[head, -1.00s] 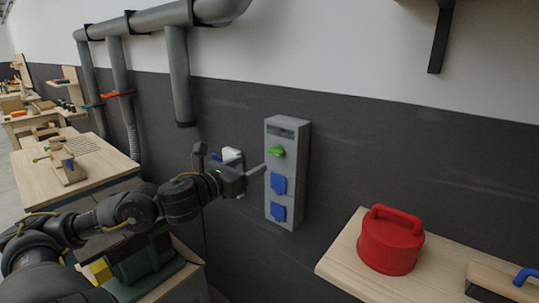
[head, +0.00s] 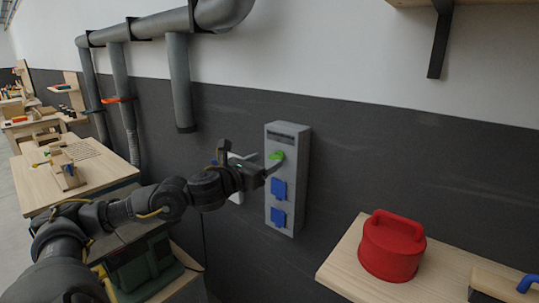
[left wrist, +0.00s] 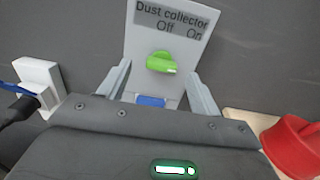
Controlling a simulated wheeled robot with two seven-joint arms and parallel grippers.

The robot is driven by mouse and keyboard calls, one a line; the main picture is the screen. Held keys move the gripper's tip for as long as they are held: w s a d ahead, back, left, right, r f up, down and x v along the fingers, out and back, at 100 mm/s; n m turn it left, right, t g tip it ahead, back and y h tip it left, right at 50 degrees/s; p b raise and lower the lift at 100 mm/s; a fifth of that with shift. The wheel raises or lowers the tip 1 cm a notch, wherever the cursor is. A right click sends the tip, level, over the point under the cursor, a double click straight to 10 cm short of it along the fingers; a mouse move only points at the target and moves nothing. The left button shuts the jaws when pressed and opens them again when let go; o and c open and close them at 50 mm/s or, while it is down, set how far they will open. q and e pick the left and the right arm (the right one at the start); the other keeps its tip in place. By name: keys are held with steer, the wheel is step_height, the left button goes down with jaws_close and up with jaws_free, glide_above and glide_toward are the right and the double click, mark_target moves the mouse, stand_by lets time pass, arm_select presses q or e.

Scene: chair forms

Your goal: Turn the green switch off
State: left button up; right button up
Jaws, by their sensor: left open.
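The green switch (head: 276,156) is a rotary knob near the top of a grey wall box (head: 288,137). In the left wrist view the knob (left wrist: 161,62) sits below a "Dust collector" label (left wrist: 172,22) with "Off" and "On". Its grip lies roughly crosswise, with a pale mark at its right end. My left gripper (head: 267,164) is at the box front, close to the switch. In the left wrist view its open fingers (left wrist: 158,70) stand left and right of the knob, with gaps on both sides. Contact cannot be told. My right gripper is not in view.
Two blue socket covers (head: 278,189) are on the box below the switch. A white wall fitting with a blue part (left wrist: 40,85) is left of it. A red lidded container (head: 391,247) stands on a wooden table (head: 340,258) at lower right. Grey pipes (head: 178,75) run down the wall.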

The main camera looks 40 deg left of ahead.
mark_target(274, 157)
arm_select(q)
steer(key=shift+w+r+p, duration=0.15)
steer(key=shift+w+p, duration=0.25)
steer(key=shift+w, duration=0.55)
steer(key=shift+w+d, duration=0.1)
steer(key=shift+w, duration=0.45)
steer(key=shift+c, duration=0.3)
